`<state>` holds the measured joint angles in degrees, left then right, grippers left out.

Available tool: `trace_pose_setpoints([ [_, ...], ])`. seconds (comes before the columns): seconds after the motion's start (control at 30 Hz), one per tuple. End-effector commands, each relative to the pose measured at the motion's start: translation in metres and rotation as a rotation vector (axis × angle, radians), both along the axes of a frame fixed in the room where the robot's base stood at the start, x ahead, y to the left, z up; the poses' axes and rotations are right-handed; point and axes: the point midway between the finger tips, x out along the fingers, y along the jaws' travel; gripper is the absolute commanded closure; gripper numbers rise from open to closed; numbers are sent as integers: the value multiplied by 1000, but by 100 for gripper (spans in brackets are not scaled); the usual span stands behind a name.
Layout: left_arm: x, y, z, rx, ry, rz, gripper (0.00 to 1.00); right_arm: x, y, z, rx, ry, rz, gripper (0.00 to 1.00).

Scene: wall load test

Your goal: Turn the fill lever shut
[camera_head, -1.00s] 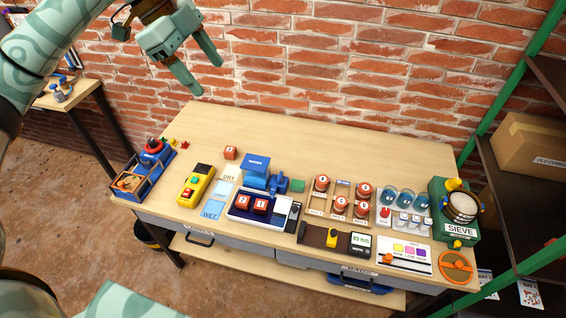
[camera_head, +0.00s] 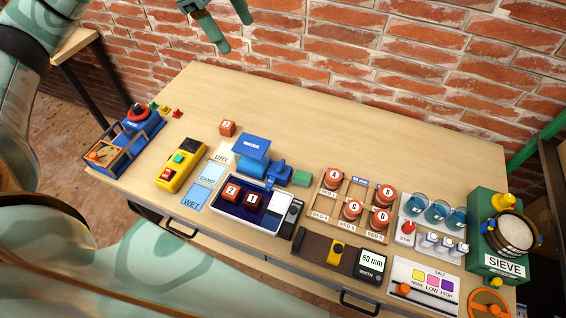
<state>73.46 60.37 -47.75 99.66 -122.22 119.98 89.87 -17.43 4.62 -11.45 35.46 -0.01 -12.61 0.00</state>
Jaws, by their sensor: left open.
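A small red knob-like handle (camera_head: 408,228) stands on a white panel at the right, in front of the blue cups (camera_head: 438,211). It may be the fill lever; its label is too small to read surely, and I cannot tell whether it is turned open or shut. My left gripper (camera_head: 236,47) is at the top of the view, open and empty, raised above the back edge of the table, far up and left of the red handle. My right gripper is not in view.
The wooden table (camera_head: 330,120) is bare along its back half. A blue tray (camera_head: 228,209) holds red numbered cubes. A rack (camera_head: 345,190) with lettered red pieces stands left of the cups. A green sieve unit (camera_head: 484,235) stands to the right. A brick wall is behind.

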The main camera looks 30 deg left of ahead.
Motion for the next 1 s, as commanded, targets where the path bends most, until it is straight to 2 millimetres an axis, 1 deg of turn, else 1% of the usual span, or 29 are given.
trace_pose_setpoints([
  [0.03, 2, 0, -24, 0, 6, 0, 33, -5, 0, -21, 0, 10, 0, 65],
  [0.17, 5, 0, -62, 0, 19, 0, 33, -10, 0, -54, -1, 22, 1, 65],
  [0.27, 9, 0, -101, 0, 35, 0, 33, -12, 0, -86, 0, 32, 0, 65],
  [0.3, 12, 0, -121, 0, 43, -1, 33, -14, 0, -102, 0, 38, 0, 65],
  [0.37, 16, 0, -153, 0, 58, 0, 33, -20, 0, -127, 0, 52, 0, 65],
  [0.4, 19, 0, -176, 0, 70, 0, 33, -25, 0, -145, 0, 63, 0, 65],
  [0.5, 26, 0, -227, 0, 100, 0, 33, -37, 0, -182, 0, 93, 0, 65],
  [0.6, 31, 0, -260, 0, 119, 0, 33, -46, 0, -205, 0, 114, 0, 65],
  [0.7, 33, 0, -276, 0, 129, 0, 33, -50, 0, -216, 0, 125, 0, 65],
  [0.87, 34, -3, -288, 0, 134, -1, 33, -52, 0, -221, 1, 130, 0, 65],
  [0.93, 34, -7, -297, 0, 133, -2, 33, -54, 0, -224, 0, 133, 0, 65],
  [1.0, 34, -12, -310, -1, 136, -2, 33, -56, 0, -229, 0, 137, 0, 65],
])
